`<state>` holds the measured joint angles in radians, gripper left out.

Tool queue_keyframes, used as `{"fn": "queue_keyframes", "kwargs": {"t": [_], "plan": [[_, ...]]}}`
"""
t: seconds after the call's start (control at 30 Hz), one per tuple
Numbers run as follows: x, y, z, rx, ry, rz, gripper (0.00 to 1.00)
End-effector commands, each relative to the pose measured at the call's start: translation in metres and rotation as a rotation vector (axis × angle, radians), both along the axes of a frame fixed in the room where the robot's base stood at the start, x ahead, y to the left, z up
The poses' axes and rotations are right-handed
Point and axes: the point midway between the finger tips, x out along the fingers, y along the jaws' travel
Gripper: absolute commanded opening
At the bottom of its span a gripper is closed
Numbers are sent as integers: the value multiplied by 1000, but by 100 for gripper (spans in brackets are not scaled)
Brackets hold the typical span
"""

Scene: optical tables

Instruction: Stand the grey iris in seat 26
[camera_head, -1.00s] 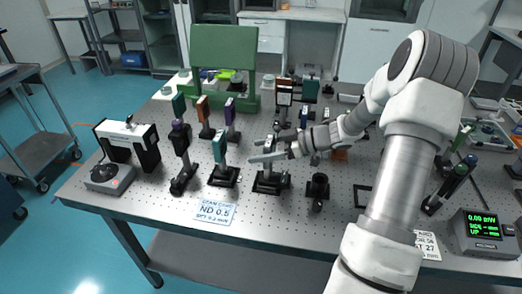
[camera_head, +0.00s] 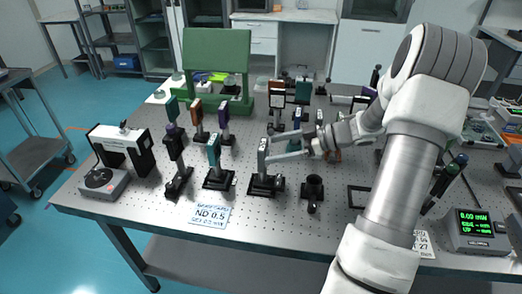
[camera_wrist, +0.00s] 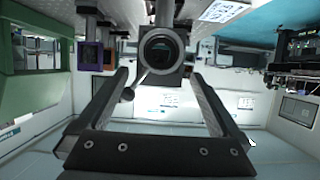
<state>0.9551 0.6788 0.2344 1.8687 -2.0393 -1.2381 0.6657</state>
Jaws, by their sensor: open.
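A grey iris (camera_wrist: 160,48) with a dark round opening and a small lever faces my wrist camera, just beyond my fingertips. In the head view, a pale grey upright piece (camera_head: 262,154), which looks like this iris, stands on a black base (camera_head: 266,185) near the table's front. My gripper (camera_head: 271,147) is open, with its fingers pointing left at it from the right. In the wrist view the open gripper (camera_wrist: 160,77) has nothing between its fingers. I cannot read a number 26 on any seat.
An empty-looking black holder (camera_head: 312,190) stands right of the iris. A teal-topped post (camera_head: 214,155) and a purple-topped post (camera_head: 173,150) stand left. A green frame (camera_head: 216,45) is behind. A card (camera_head: 209,215) marked ND 0.5 lies at the front edge.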

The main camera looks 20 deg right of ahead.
Motion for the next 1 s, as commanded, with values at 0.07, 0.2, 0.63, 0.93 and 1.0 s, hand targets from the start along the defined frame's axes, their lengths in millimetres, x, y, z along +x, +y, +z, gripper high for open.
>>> {"fn": "queue_keyframes", "kwargs": {"t": [0.07, 0.2, 0.63, 0.93, 1.0], "plan": [[-8, -13, 8, -3, -2, -2, 100], [-19, -29, 15, -2, -1, -1, 100], [-26, -39, 20, -1, -1, 0, 100], [-25, -39, 20, -3, -3, -3, 100], [-21, -43, 25, -22, -15, -23, 100]]}}
